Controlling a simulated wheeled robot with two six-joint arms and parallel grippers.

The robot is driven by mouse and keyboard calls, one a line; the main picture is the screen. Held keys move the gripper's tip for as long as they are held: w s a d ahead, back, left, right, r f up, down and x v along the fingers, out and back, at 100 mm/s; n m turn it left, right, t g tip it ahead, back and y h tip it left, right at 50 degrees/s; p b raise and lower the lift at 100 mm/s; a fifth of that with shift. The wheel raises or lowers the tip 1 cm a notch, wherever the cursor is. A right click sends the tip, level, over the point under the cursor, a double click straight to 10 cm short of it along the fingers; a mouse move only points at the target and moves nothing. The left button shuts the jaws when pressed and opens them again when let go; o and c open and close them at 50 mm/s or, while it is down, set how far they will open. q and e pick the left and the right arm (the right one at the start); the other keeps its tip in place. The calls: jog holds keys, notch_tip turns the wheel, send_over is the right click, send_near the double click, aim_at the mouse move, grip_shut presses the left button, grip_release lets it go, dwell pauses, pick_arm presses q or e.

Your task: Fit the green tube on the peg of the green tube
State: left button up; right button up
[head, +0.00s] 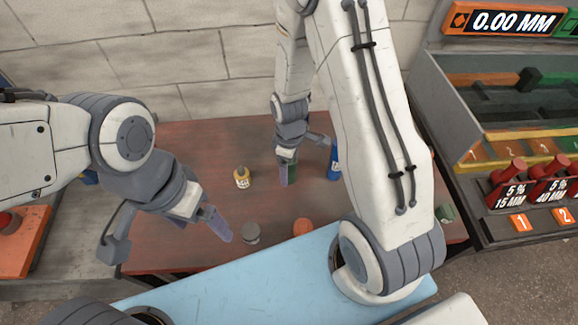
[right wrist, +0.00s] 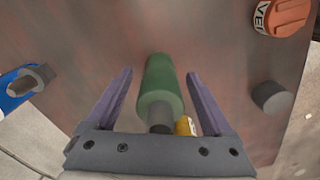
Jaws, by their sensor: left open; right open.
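A green tube (right wrist: 160,80) lies between the spread fingers of my right gripper (right wrist: 160,88) in the right wrist view. A short grey cylinder (right wrist: 161,117) shows at its near end; I cannot tell whether it is a peg or part of the tube. In the head view a strip of green (head: 292,170) shows beside my right gripper (head: 288,172), which is open over the back middle of the table. Contact with the tube cannot be told. My left gripper (head: 222,230) is open and empty in view, over the table's left front.
A yellow bottle (head: 242,178), a grey cylinder (head: 251,234), an orange object (head: 303,227) and a blue object (head: 334,165) stand around on the brown table (head: 185,150). Another green object (head: 447,213) sits at the right edge. A machine with red knobs (head: 512,175) stands right.

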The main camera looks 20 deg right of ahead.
notch_tip(320, 180, up, 10)
jog(key=shift+r, duration=0.25)
dwell(0.6)
jog(key=s+a+r+m, duration=0.1)
jog(key=s+a+r, duration=0.4)
jog(key=s, duration=0.4)
jog(key=s+a+r+m+y, duration=0.1)
jog(key=s+a+r, duration=0.4)
jog(key=s+a, duration=0.2)
jog(key=shift+s+a+r, duration=0.3)
jog(key=shift+s, duration=0.7)
